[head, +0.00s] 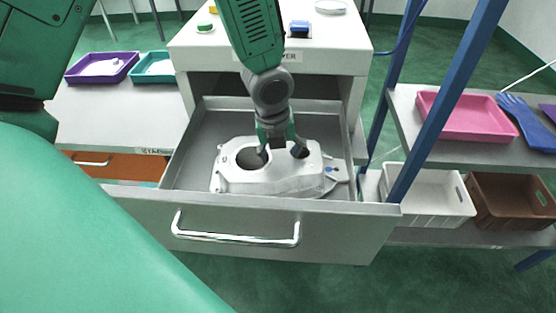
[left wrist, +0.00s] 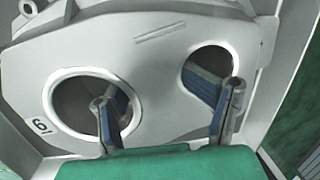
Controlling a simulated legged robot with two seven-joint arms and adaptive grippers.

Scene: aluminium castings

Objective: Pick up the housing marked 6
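The light grey cast housing (head: 285,180) lies in the open grey drawer. It has two round holes and a pointed end at the right. In the left wrist view the housing (left wrist: 155,80) fills most of the picture, and a dark mark that reads as a 6 (left wrist: 39,127) shows beside its left hole. My left gripper (head: 281,151) points down at the housing, its fingers spread apart, one at each hole, with the wall between the holes between them. Whether the fingers touch that wall cannot be told. My right gripper is not in view.
The drawer (head: 235,207) stands out from a white cabinet (head: 340,58). Purple (head: 80,76) and teal (head: 150,75) trays sit at the left. At the right are a blue post (head: 447,95), a pink tray (head: 465,125) and white (head: 428,205) and brown (head: 510,212) crates.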

